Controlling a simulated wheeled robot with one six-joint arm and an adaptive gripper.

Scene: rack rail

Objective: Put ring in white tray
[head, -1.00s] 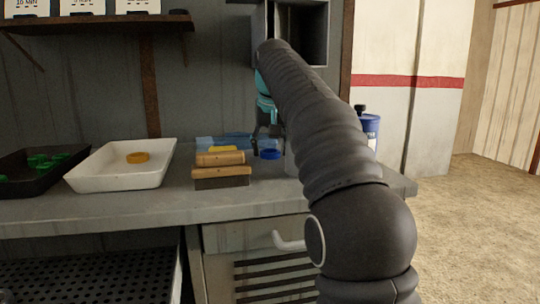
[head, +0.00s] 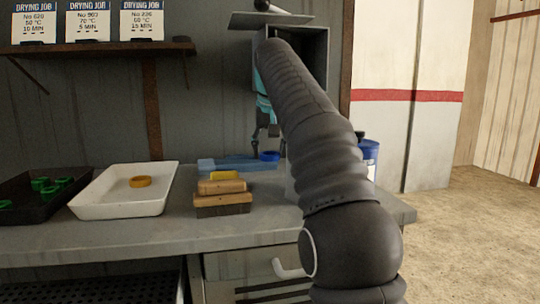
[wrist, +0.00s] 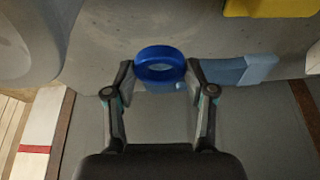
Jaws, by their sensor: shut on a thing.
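My gripper (head: 268,152) is at the back of the bench, right of the brush-like blocks. It is shut on a blue ring (head: 269,156), held between the fingertips. The wrist view also shows the blue ring (wrist: 160,64) between both fingertips. The white tray (head: 92,203) sits on the bench to the left, with an orange-yellow ring (head: 140,181) lying in it. My arm hides part of the bench's right side.
A black tray (head: 18,206) with several green rings stands left of the white tray. Wooden brush-like blocks (head: 222,199) and a flat blue object (head: 225,164) lie between tray and gripper. A blue container (head: 371,158) stands at right. A shelf (head: 90,51) with cards hangs above.

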